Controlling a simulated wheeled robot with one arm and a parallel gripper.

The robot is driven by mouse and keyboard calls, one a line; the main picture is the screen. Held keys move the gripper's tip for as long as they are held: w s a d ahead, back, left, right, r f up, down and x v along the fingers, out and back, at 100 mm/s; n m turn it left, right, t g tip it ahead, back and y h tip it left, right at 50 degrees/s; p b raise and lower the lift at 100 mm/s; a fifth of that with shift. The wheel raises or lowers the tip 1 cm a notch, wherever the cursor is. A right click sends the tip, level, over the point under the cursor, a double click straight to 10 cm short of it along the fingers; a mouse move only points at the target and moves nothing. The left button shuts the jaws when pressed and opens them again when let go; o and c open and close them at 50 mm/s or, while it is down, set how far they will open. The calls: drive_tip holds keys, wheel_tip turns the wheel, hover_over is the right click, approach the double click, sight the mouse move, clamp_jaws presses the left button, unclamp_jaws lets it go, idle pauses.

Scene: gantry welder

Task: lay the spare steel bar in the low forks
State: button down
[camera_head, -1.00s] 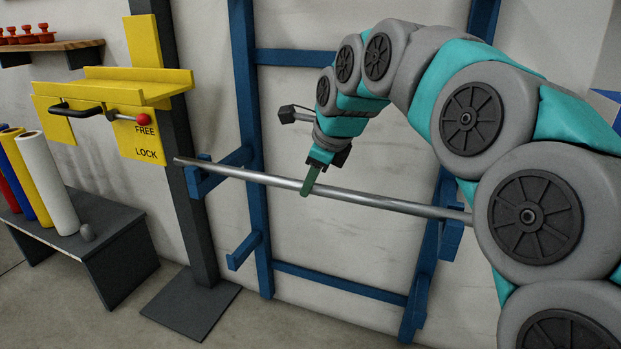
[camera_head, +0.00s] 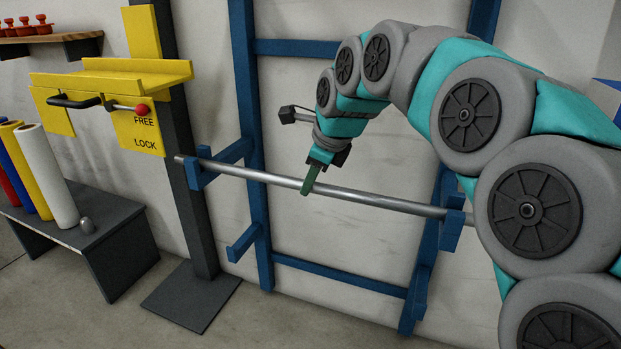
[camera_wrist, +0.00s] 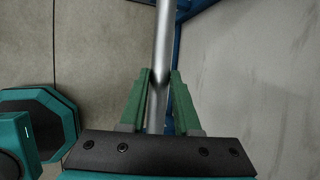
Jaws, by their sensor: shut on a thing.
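The steel bar (camera_head: 375,201) is a long grey rod lying nearly level across the front of the blue rack. My gripper (camera_head: 308,188) is shut on it near its middle. In the wrist view the green fingers (camera_wrist: 159,88) close around the bar (camera_wrist: 164,40) from both sides. The bar's left end is by the upper left fork (camera_head: 196,176) and its right part by the upper right fork (camera_head: 452,230). I cannot tell whether it touches them. The low left fork (camera_head: 241,244) and low right fork (camera_head: 415,296) are below the bar and empty.
A dark post with a yellow bracket (camera_head: 150,85) and a red-knobbed lever (camera_head: 110,106) stands close to the bar's left end. A low bench (camera_head: 110,225) with coloured cylinders is further left. The wall is close behind the rack.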

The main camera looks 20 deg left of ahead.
idle(0.3)
drive_tip(key=c, duration=0.5)
unclamp_jaws()
drive_tip(key=shift+f, duration=0.1)
drive_tip(key=shift+c, duration=0.2)
drive_tip(key=shift+s+d+r, duration=0.15)
drive_tip(key=shift+d+r, duration=0.1)
drive_tip(key=shift+r, duration=0.4)
drive_tip(key=v, duration=0.5)
drive_tip(key=s+d+f+n+g+h, duration=0.1)
drive_tip(key=s+d+f+n, duration=0.35)
drive_tip(key=d, duration=0.35)
drive_tip(key=s+d+f+n+g+h, duration=0.1)
drive_tip(key=s+d+f+n+h, duration=0.1)
drive_tip(key=s+d+f+n, duration=0.5)
drive_tip(key=s+d+f+n+g, duration=0.1)
drive_tip(key=s+d+f+n, duration=0.1)
drive_tip(key=s+d, duration=0.3)
drive_tip(key=s+d+f+n+g+h, duration=0.1)
drive_tip(key=s+d+f+n, duration=0.1)
drive_tip(key=s+d+f, duration=0.3)
drive_tip(key=s+d+f+n+g, duration=0.1)
drive_tip(key=s+d+f, duration=0.3)
drive_tip(key=s, duration=0.7)
drive_tip(key=shift+d+n, duration=0.85)
